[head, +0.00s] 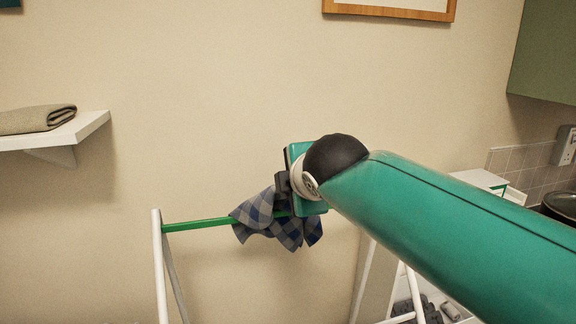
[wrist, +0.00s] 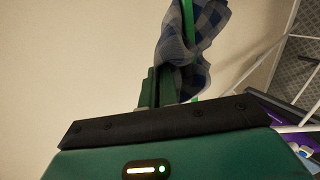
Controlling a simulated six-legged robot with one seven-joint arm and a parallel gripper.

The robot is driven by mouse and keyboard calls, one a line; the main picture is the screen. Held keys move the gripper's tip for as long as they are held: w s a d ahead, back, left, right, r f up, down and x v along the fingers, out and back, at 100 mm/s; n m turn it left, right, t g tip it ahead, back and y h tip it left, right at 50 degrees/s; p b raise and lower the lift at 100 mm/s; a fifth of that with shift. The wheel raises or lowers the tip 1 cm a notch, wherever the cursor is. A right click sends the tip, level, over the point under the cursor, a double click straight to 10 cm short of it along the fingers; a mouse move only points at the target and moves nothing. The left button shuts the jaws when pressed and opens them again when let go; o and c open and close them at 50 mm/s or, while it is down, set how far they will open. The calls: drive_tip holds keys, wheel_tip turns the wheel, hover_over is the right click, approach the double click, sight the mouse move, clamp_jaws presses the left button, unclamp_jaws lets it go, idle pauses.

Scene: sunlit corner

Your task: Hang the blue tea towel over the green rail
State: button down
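The blue tea towel (head: 277,222) is checked in blue, grey and dark navy. It lies across the green rail (head: 197,224), with folds hanging below it and one part rising above it to my gripper (head: 283,187). My gripper is at the rail's height or slightly above, its fingers close together at the towel's raised part; they look shut on it. In the wrist view the towel (wrist: 190,45) bunches around the green rail (wrist: 187,12) beside the green fingers (wrist: 157,88). The fingertips' contact with the cloth is partly hidden.
The rail's white frame (head: 160,265) stands before a bare beige wall. A white shelf (head: 85,128) with a folded grey-brown cloth (head: 38,119) is at left. A picture frame (head: 395,10) hangs above. A dark pot (head: 562,205) sits at far right. My arm hides the rail's right part.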

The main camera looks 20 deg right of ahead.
drive_tip(key=s+f+t, duration=0.2)
drive_tip(key=s+f, duration=0.1)
drive_tip(key=f, duration=0.8)
drive_tip(key=shift+s+f, duration=0.25)
drive_tip(key=c, duration=1)
unclamp_jaws()
